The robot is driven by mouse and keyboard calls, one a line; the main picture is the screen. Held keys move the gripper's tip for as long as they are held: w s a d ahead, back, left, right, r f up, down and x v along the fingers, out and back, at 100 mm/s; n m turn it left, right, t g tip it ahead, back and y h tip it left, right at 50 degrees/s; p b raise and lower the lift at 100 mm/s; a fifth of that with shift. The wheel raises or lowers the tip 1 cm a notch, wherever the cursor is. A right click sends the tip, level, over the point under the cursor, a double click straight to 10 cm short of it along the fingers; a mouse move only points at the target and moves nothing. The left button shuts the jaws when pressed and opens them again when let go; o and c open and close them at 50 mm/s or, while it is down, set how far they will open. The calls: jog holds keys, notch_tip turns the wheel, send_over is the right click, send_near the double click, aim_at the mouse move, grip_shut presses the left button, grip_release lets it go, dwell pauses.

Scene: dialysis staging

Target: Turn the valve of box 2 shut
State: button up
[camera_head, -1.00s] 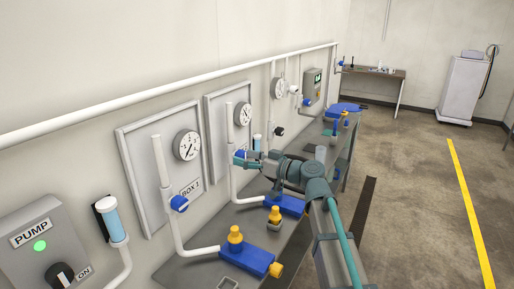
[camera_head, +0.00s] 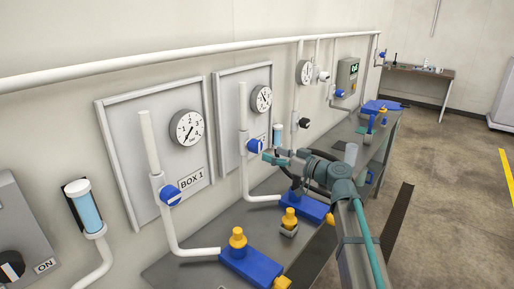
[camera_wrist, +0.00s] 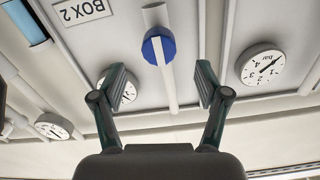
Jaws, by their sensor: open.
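The box 2 valve is a round blue knob (camera_head: 254,146) on a white upright pipe, at the lower left of the box 2 panel and its gauge (camera_head: 264,99). In the wrist view the blue knob (camera_wrist: 158,47) shows at upper middle, with a pale bar across it running roughly along the pipe. The BOX 2 label (camera_wrist: 85,11) appears upside down there. My gripper (camera_head: 270,156) is just right of the knob in the head view. In the wrist view my gripper (camera_wrist: 159,75) is open and empty, its fingers spread to either side of the pipe, apart from the knob.
The box 1 panel with its blue valve (camera_head: 170,195) is nearer on the left. Blue blocks with yellow caps (camera_head: 252,264) sit on the grey bench (camera_head: 190,265) below. A white pipe (camera_head: 110,98) runs along the wall above. Open floor lies to the right.

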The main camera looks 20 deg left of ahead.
aim_at(259, 148)
jog(key=p+x, duration=0.2)
jog(key=x, duration=0.6)
jog(key=shift+w, duration=0.1)
jog(key=shift+d, duration=0.1)
jog(key=c, duration=1.2)
